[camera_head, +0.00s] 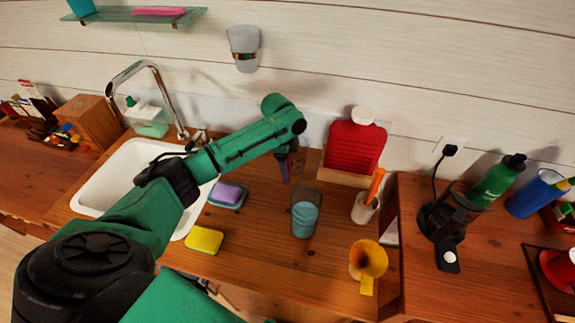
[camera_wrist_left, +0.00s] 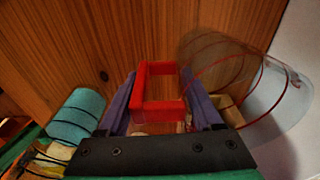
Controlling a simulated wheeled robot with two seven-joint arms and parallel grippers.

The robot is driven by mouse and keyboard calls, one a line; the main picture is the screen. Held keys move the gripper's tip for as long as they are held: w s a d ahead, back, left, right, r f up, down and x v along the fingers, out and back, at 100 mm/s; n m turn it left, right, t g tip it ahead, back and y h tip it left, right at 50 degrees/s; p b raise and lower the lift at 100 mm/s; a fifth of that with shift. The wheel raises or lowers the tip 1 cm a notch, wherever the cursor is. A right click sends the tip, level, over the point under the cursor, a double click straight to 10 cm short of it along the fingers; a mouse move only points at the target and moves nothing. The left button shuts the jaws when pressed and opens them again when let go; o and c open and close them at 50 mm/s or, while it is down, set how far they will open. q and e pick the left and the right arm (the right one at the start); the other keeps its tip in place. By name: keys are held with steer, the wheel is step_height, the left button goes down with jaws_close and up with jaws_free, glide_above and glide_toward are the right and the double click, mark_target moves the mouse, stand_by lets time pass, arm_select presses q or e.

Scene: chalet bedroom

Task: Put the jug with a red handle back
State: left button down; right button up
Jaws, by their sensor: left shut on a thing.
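My left gripper (camera_head: 284,172) points down over the wooden counter, left of the red bottle. In the left wrist view its two purple fingers (camera_wrist_left: 160,108) are shut on a square red handle (camera_wrist_left: 158,69), which sits between them. The jug's body is hard to make out. A see-through cylinder with thin red rings (camera_wrist_left: 225,72) shows right of the handle, but I cannot tell whether it joins it. In the head view the arm and fingers hide most of the held thing. My right gripper is not in view.
A teal-filled glass (camera_head: 305,214) stands in front of the gripper; a small pot with an orange-handled tool (camera_head: 365,208) and a yellow cup (camera_head: 368,258) stand to its right. The white sink (camera_head: 120,172), purple sponge (camera_head: 228,193) and yellow sponge (camera_head: 204,239) lie left.

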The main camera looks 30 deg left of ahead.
arm_select(q)
steer(key=shift+c, duration=0.2)
jaws_free()
step_height(320, 180, up, 12)
steer(key=a+b, duration=0.1)
steer(key=b, duration=0.1)
steer(key=shift+s, duration=0.2)
steer(key=shift+a, duration=0.1)
